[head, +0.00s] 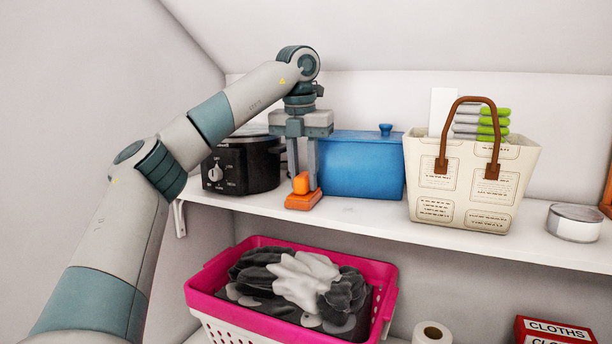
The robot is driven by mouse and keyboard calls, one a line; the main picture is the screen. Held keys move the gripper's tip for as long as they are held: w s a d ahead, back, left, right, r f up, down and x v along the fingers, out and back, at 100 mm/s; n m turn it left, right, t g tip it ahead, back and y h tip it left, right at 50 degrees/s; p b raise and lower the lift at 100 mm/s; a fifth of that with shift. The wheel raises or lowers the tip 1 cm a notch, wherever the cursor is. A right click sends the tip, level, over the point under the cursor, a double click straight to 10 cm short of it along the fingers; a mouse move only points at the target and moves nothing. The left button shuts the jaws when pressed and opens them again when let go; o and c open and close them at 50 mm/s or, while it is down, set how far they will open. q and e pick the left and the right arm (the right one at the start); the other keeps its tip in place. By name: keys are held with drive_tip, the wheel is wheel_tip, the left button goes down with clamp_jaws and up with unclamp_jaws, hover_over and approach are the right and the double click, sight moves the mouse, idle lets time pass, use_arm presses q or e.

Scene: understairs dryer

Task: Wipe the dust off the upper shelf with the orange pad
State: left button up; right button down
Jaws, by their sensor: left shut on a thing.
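The orange pad (304,199) is in my left gripper (303,178), which points down and is shut on the pad's raised handle. The pad's base is at the upper shelf (375,222), near its front edge, and looks to be on the surface. The white shelf runs from the left wall across to the right. A faint greyish patch of dust (348,209) seems to show on the shelf just right of the pad. The shelf behind the pad is hidden by the gripper and the things there. My right gripper is not in view.
A black slow cooker (240,168) stands left of the pad, close to my gripper. A cream basket (465,185) and a tin (574,222) stand further right. A pink laundry basket (290,292) sits below. The sloped ceiling (420,35) limits height.

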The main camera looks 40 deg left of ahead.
use_arm(q)
drive_tip(key=shift+w+a+r+p, duration=0.1)
drive_tip(key=shift+a+r+p, duration=0.1)
drive_tip(key=shift+r+p, duration=0.6)
drive_tip(key=shift+d+r+b, duration=0.2)
drive_tip(key=shift+r+b, duration=0.1)
drive_tip(key=shift+r, duration=1.25)
drive_tip(key=shift+a+r, duration=0.1)
drive_tip(key=shift+r, duration=0.45)
drive_tip(key=shift+r, duration=0.15)
drive_tip(key=shift+r, duration=1.4)
